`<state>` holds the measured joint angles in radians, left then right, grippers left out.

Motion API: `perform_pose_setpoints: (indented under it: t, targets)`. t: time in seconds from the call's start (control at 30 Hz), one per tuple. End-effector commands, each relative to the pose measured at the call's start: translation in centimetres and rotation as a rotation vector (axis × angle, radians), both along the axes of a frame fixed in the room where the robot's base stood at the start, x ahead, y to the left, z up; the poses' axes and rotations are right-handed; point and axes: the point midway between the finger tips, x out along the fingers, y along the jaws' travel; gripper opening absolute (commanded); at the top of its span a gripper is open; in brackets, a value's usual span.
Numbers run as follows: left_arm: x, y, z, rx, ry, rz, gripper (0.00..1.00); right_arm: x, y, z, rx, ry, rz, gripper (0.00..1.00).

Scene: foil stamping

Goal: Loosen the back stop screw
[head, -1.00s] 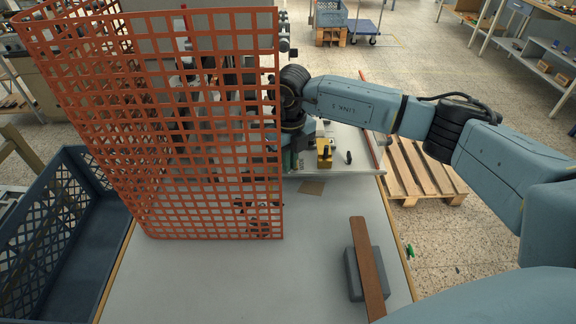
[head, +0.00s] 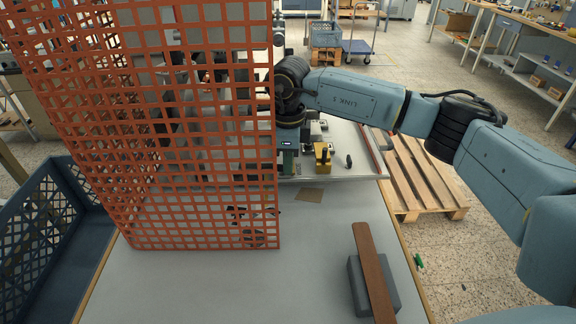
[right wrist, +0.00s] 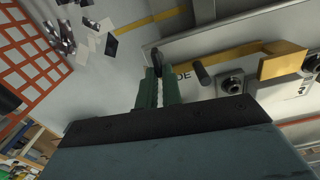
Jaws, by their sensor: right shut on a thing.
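My right gripper (head: 288,164) reaches down beside the right edge of the orange mesh guard. In the right wrist view its two green fingers (right wrist: 158,78) are shut on a dark, narrow piece (right wrist: 157,60), which may be the back stop screw; the fingers hide most of it. A brass-coloured angled block (right wrist: 284,61) stands to the right of the fingers, with a dark round pin (right wrist: 203,73) and a hex-shaped fastener (right wrist: 232,84) nearer. The brass block (head: 323,156) also shows right of the gripper in the head view. My left gripper is not in view.
The orange mesh guard (head: 200,203) stands close on the left and partly hides dark machine parts. A brown bar (head: 373,270) lies on a grey block (head: 358,285) at the front right. A blue crate (head: 45,205) is at left. The front tabletop is mostly clear.

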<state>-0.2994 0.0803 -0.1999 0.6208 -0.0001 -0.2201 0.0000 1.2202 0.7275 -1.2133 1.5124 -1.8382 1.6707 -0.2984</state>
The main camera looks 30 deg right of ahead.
Motion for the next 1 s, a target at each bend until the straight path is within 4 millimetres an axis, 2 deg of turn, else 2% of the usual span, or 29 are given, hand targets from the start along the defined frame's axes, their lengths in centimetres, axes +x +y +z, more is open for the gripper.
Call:
perform_pose_setpoints:
  t: [0.3,0.8,0.83,0.97,1.0]
  targets:
    - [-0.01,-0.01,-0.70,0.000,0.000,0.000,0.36,0.16,-0.06,0.00,0.000,-0.001,0.099,0.00]
    - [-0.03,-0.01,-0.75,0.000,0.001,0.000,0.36,0.17,-0.05,0.05,0.000,-0.001,0.115,0.00]
    - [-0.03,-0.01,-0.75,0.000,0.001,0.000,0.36,0.17,-0.05,0.05,0.000,-0.001,0.115,0.11]
    - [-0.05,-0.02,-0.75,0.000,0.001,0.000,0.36,0.16,-0.05,0.04,0.000,-0.001,0.114,0.28]
    - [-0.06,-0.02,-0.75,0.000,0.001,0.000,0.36,0.16,-0.05,0.04,0.000,-0.001,0.114,0.29]
